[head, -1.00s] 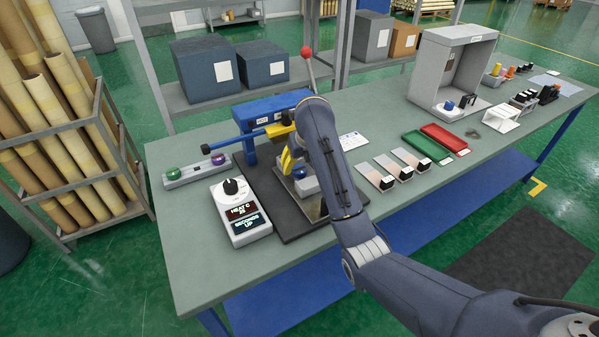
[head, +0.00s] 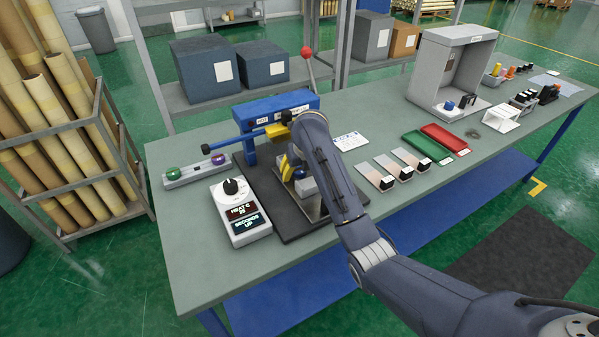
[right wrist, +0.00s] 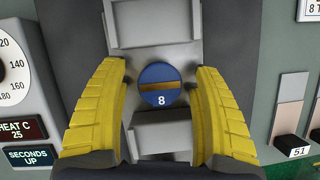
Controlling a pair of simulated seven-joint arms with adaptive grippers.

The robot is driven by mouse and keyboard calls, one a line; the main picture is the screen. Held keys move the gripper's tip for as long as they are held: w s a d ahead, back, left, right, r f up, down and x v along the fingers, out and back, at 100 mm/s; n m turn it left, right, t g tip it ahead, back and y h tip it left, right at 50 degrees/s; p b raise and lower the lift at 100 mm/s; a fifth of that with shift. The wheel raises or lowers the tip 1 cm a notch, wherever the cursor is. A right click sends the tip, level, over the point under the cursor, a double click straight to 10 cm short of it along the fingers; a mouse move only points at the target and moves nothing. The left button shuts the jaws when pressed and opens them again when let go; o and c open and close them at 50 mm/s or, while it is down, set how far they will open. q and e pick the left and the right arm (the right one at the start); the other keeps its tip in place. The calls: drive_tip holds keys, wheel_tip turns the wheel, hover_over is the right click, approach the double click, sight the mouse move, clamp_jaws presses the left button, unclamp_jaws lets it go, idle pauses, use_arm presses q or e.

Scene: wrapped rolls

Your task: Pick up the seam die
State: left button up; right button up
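A round blue die (right wrist: 157,84) marked 8, with a tan bar across its face, sits between grey metal blocks in the right wrist view. I take it to be the seam die. My right gripper (right wrist: 160,86) has its two yellow fingers apart, one on each side of the die, with a gap on both sides. In the head view, the right gripper (head: 290,167) is down at the blue press (head: 277,107), above its dark base (head: 262,190). My arm hides much of the die there. My left gripper is not in view.
A white controller (head: 241,213) with a dial and displays stands left of the press base. A red-knobbed lever (head: 307,54) rises behind the press. Several plates with black numbered blocks (head: 388,182), a green tray (head: 429,145) and a red tray (head: 444,137) lie to the right.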

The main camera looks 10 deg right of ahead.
clamp_jaws()
idle(0.5)
drive_tip(key=shift+r, duration=0.1)
